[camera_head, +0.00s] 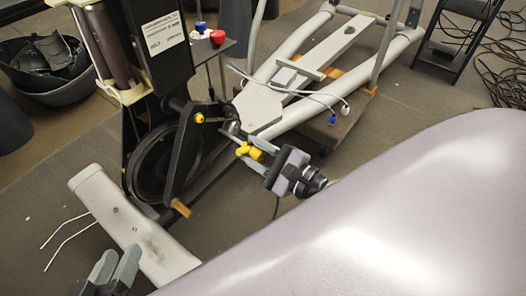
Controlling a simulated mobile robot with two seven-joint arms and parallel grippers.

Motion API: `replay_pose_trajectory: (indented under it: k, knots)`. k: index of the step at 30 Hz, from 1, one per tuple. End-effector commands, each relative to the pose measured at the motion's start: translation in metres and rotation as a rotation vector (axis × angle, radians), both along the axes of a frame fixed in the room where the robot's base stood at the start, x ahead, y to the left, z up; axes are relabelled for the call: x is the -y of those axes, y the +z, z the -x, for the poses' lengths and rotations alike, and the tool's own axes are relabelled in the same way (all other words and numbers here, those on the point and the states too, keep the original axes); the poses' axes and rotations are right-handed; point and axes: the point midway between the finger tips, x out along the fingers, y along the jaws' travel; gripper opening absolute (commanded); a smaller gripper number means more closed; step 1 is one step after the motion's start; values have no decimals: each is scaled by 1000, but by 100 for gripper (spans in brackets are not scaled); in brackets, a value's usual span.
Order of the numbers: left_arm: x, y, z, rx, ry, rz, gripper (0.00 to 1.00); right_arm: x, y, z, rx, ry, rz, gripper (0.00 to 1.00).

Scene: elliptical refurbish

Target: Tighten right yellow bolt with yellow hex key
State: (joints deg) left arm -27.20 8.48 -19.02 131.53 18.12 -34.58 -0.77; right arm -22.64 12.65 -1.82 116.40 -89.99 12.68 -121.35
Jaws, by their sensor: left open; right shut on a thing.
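My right gripper (272,167) is shut on the yellow hex key (257,153), near the elliptical's crank area. A yellow piece at the key's far left end sits close to the grey joint of the machine; I cannot tell whether it is the right yellow bolt or part of the key, nor whether the key is seated. Another yellow bolt (199,118) shows on the black crank arm, further left. My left gripper (118,267) is open and empty at the lower left, above the grey foot of the machine.
The elliptical's grey foot (118,222) lies at lower left, beside the black flywheel (158,165). Grey rails (388,58) extend to the upper right. A black bin (62,88) stands at upper left.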

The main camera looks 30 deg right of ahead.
Motion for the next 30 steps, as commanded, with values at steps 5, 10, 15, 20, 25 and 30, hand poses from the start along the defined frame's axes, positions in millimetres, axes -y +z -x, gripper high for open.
replay_pose_trajectory:
  k: [5,10,15,20,25,30]
  knots:
    - [2,4,0,-18,-2,7,43,-7,3,-18,1,1,-3,0]
    - [0,3,0,-20,2,-6,43,-11,1,-32,1,0,0,0]
    - [-1,3,1,-20,6,-15,43,-14,1,-40,0,1,-1,0]
    - [-2,2,1,-21,7,-20,43,-15,0,-43,0,1,-1,0]
    - [-3,2,1,-21,10,-22,43,-16,0,-43,0,1,-1,0]
    - [-4,1,1,-21,11,-23,43,-16,0,-43,0,1,-1,0]
